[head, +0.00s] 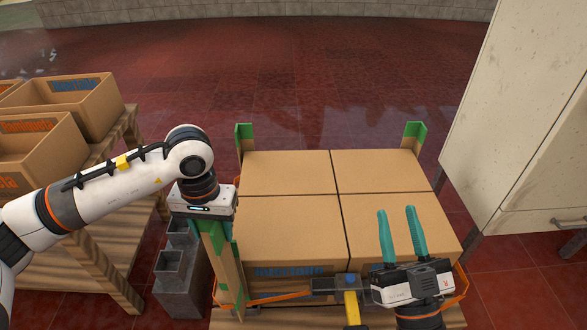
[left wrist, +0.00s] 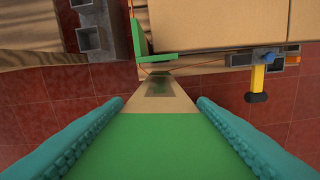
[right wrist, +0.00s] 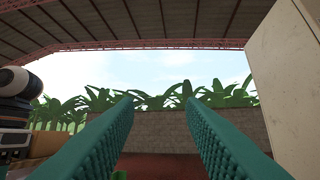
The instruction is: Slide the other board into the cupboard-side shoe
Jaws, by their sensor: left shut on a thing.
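My left gripper (head: 207,218) is shut on a tan corner board (head: 227,275) with a green end, at the near left corner of the boxes. In the left wrist view the held board's green end (left wrist: 150,145) lies between the fingers, and its tan part runs away from them. Another green-topped board (left wrist: 140,42) stands at that corner, beside the held one. My right gripper (head: 402,237) is open and empty, fingers up, over the near right box. I cannot make out the cupboard-side shoe; my right gripper and the boxes cover part of that near right corner.
Several cartons (head: 290,225) form a block. Green-ended boards stand at its far left (head: 244,135) and far right (head: 414,134) corners. An orange strap with a yellow-handled ratchet (head: 351,305) runs along the front.

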